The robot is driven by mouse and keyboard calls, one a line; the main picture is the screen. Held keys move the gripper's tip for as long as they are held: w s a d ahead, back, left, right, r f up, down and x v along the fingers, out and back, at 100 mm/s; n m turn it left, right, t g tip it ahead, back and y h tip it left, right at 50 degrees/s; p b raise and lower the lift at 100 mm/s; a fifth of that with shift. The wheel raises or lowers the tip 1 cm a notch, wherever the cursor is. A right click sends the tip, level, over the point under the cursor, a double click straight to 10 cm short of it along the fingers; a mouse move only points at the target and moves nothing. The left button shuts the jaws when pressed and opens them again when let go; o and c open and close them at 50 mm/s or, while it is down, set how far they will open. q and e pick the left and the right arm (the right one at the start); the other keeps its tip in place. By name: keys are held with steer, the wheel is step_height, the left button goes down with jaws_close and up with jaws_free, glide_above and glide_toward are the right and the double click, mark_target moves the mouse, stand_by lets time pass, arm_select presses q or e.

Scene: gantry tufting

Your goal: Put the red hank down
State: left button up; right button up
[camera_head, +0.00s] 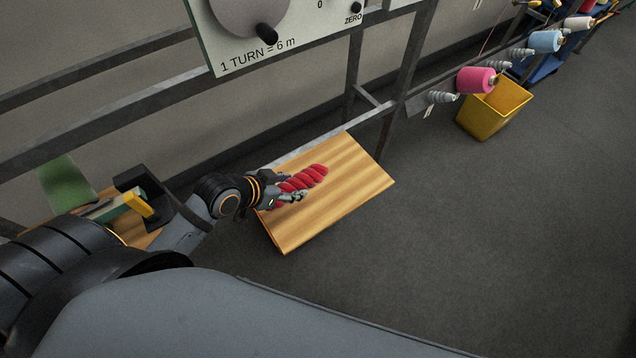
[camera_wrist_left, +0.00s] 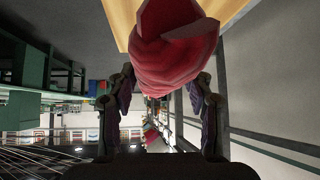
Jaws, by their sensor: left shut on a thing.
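The red hank (camera_head: 305,178) is a twisted bundle of red yarn over the wooden board (camera_head: 342,200) in the head view. My left gripper (camera_head: 292,190) is shut on the hank near its left end. In the left wrist view the hank (camera_wrist_left: 176,50) lies between the two fingers of the left gripper (camera_wrist_left: 163,100), with the pale wood beyond it. I cannot tell whether the hank touches the board. My right gripper is in neither view.
A metal frame (camera_head: 408,55) runs behind the board and carries a dial panel (camera_head: 300,35). A yellow bin (camera_head: 492,108) stands at the right below a pink yarn cone (camera_head: 476,80). A green and yellow item (camera_head: 128,205) lies at the left. The board's right part is bare.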

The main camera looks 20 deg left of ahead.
mark_target(307, 174)
arm_select(q)
steer(key=w, duration=0.2)
steer(key=w+d+f, duration=0.1)
steer(key=w, duration=0.1)
steer(key=w+d+f, duration=0.1)
steer(key=w, duration=0.1)
steer(key=shift+d+f+p, duration=0.1)
steer(key=shift+p, duration=0.25)
steer(key=x, duration=0.2)
steer(key=a+x, duration=0.1)
steer(key=x, duration=0.2)
steer(key=f+x, duration=0.1)
steer(key=x, duration=0.1)
steer(key=shift+a+f, duration=0.1)
step_height(307, 174, down, 3)
steer(key=shift+f+p, duration=0.1)
steer(key=shift+p, duration=0.45)
steer(key=shift+f, duration=0.1)
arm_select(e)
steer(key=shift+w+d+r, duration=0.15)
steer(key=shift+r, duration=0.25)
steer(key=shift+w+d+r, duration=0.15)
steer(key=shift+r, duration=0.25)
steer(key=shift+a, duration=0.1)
arm_select(q)
steer(key=shift+f, duration=0.15)
steer(key=o, duration=1.2)
steer(key=shift+o, duration=0.2)
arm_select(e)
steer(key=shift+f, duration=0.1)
